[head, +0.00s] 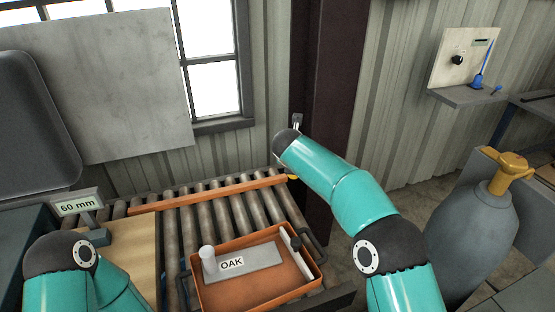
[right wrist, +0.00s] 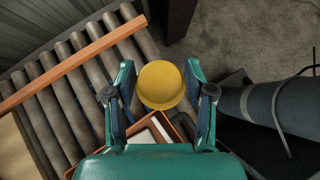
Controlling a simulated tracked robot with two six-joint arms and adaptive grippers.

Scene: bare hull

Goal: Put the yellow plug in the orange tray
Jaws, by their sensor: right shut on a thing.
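The yellow plug (right wrist: 160,85) is round and sits between the two fingers of my right gripper (right wrist: 160,77) in the right wrist view. The gripper is shut on it. In the head view my right arm hides most of the gripper; a small yellow bit shows below the arm, and I cannot tell if it is the plug. The orange tray (head: 290,281) stands on the rollers at the bottom middle of the head view. My left gripper is out of view.
An orange rail (head: 215,194) crosses the roller conveyor (head: 185,240) behind the tray. A dark post (head: 335,70) stands behind my right arm. A grey cylinder with a yellow valve (head: 475,225) stands at right. A 60 mm sign (head: 78,204) stands at left.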

